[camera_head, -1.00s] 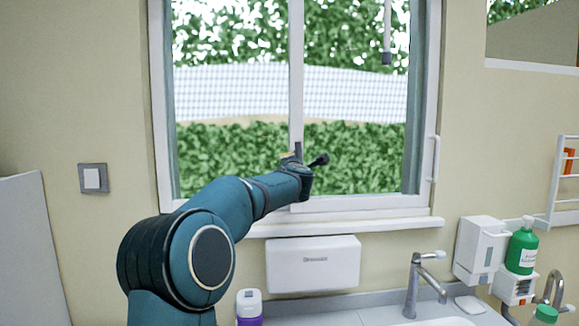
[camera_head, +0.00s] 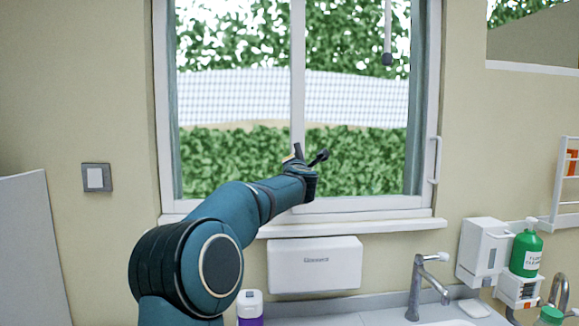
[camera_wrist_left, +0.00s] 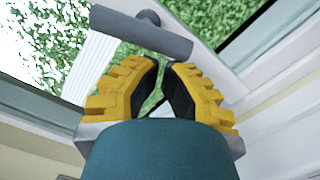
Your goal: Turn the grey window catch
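The grey window catch (camera_wrist_left: 142,32) shows in the left wrist view as a round bar with a short stub, set on the white window frame. It lies just beyond the fingertips of my left gripper (camera_wrist_left: 165,64). The yellow fingers with black pads are partly open, with foliage visible between them and nothing held. In the head view my left gripper (camera_head: 308,158) is at the lower middle of the window, by the centre post. There I cannot clearly tell the catch from the dark finger parts. My right gripper is out of view.
The window (camera_head: 296,100) has a white sill (camera_head: 390,228) below. Under it are a white dispenser (camera_head: 315,263), a tap (camera_head: 420,285) and a purple-and-white bottle (camera_head: 250,308). A green bottle (camera_head: 526,252) stands at right. A light switch (camera_head: 96,178) is at left.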

